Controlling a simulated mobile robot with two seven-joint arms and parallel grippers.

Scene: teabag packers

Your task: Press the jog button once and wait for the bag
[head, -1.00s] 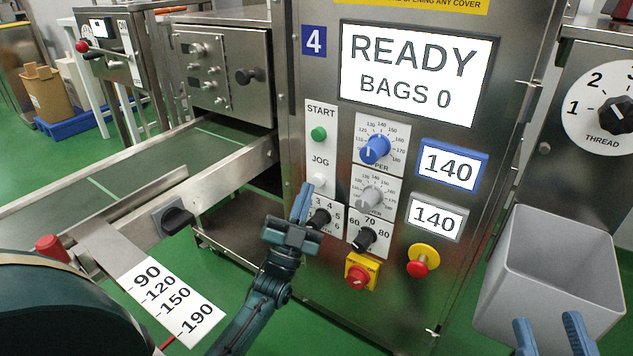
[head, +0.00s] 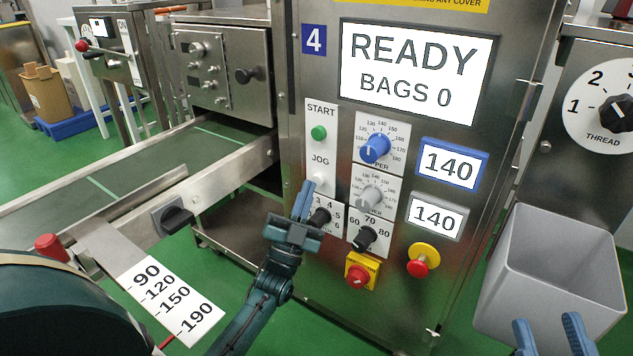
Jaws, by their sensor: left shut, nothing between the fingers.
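The white jog button (head: 319,179) sits under the JOG label on the front panel of machine 4, below the green start button (head: 319,132). My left gripper (head: 304,190) is shut and empty, its blue fingertips just below and left of the jog button; I cannot tell whether they touch it. The screen (head: 414,73) reads READY, BAGS 0. No bag shows in view. My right gripper (head: 547,335) is at the bottom right, its two blue fingers apart with nothing seen between them.
A grey bin (head: 556,270) stands at the right. A red emergency knob (head: 418,266) and a red-yellow switch (head: 358,276) sit low on the panel. Several dials lie close beside my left gripper. A conveyor (head: 120,180) runs at the left.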

